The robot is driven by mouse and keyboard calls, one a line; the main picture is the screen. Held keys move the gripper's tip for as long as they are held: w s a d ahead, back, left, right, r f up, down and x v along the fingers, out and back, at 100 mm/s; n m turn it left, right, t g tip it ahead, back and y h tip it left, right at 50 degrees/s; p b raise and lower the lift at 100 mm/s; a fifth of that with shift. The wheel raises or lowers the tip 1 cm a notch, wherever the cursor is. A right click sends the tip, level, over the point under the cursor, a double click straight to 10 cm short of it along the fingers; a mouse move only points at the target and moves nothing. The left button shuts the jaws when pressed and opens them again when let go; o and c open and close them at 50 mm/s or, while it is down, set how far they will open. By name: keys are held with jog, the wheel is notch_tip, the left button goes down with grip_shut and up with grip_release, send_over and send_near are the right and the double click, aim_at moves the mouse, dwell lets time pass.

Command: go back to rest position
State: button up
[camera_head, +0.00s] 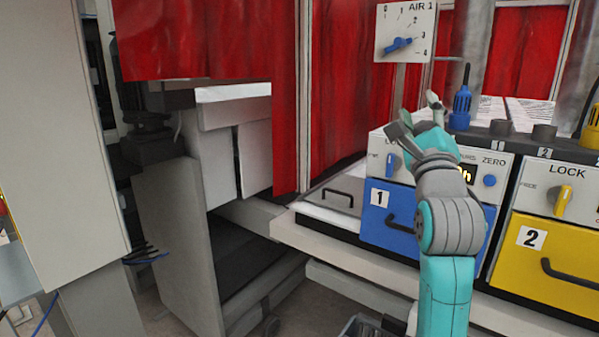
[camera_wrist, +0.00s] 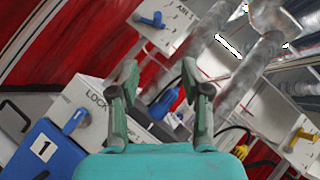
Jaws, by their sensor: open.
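My gripper (camera_head: 419,120) is open and empty, raised in front of the white panel above the blue drawer. In the wrist view my gripper (camera_wrist: 158,78) shows two grey-green fingers spread apart with nothing between them. My teal and grey arm stands upright in front of the blue drawer 1 (camera_head: 376,222) and hides part of it and of the panel display. The drawer 1 also shows at the lower left of the wrist view (camera_wrist: 62,158).
A yellow drawer 2 (camera_head: 549,262) is to the right. An AIR 1 dial (camera_head: 404,32) stands behind. A blue connector (camera_head: 461,108) stands upright close right of my gripper. Red curtains (camera_head: 345,85) hang behind. A grey cabinet (camera_head: 180,240) is left, with floor between.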

jog(key=s+a+f+n+g+y, duration=0.15)
jog(key=s+f+n, duration=0.3)
jog(key=f, duration=1.15)
jog(key=s+f+n+g, duration=0.25)
jog(key=f+n, duration=0.25)
jog(key=f, duration=1.1)
jog(key=s+f+n, duration=0.4)
jog(key=s+f, duration=0.5)
jog(key=f, duration=0.2)
jog(key=s+a+f+n+g+y, duration=0.1)
jog(key=s+f+n, duration=0.2)
jog(key=s+f, duration=0.45)
jog(key=s+f+n+g, duration=0.2)
jog(key=s+f+n, duration=0.15)
jog(key=s, duration=0.75)
jog(key=s+n+g, duration=0.2)
jog(key=s+n, duration=0.4)
jog(key=s, duration=1.4)
jog(key=shift+a+f+n+g, duration=0.25)
jog(key=shift+f+n+g, duration=0.05)
jog(key=shift+n, duration=0.1)
